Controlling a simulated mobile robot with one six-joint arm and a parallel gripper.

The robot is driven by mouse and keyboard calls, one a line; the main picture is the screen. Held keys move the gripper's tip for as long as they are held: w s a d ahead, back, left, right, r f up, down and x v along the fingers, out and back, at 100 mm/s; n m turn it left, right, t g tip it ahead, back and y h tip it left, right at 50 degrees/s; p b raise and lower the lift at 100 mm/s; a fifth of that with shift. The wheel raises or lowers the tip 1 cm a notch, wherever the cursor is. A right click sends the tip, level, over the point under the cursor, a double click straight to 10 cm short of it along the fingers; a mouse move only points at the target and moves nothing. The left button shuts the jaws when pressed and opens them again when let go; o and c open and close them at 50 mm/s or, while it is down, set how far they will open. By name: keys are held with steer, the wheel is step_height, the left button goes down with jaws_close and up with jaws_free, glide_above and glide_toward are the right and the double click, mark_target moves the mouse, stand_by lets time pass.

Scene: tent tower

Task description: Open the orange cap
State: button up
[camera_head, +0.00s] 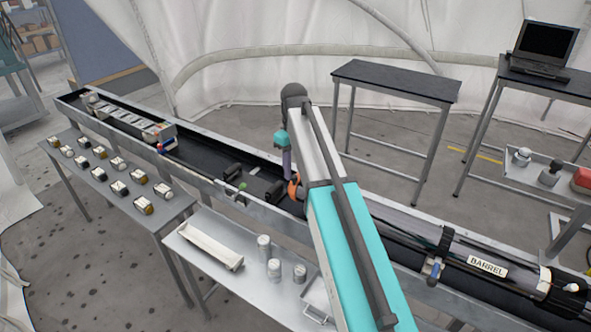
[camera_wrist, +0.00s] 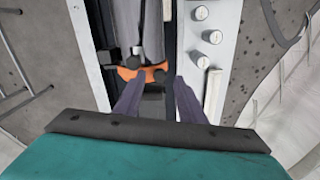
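The orange cap (camera_head: 295,187) is a ring at the left end of the long dark barrel (camera_head: 405,222) in the head view. Part of it is hidden behind my arm. In the wrist view the orange cap (camera_wrist: 129,73) lies just beyond my fingertips, with small dark parts against it. My gripper (camera_wrist: 159,83) is open, its two purple-grey fingers apart with nothing clearly held between them. In the head view my gripper (camera_head: 287,170) points down beside the cap; I cannot tell whether it touches it.
The barrel lies in a long metal trough (camera_head: 215,160). Dark blocks (camera_head: 233,173) and a small green item (camera_head: 242,187) are in the trough near the cap. A side table (camera_head: 205,282) holds a white tray (camera_head: 210,245) and several cylinders. Another table (camera_head: 90,190) holds several small parts.

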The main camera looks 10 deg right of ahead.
steer(key=shift+f, duration=0.9)
jaws_close()
steer(key=shift+d, duration=0.25)
steer(key=shift+a, duration=0.4)
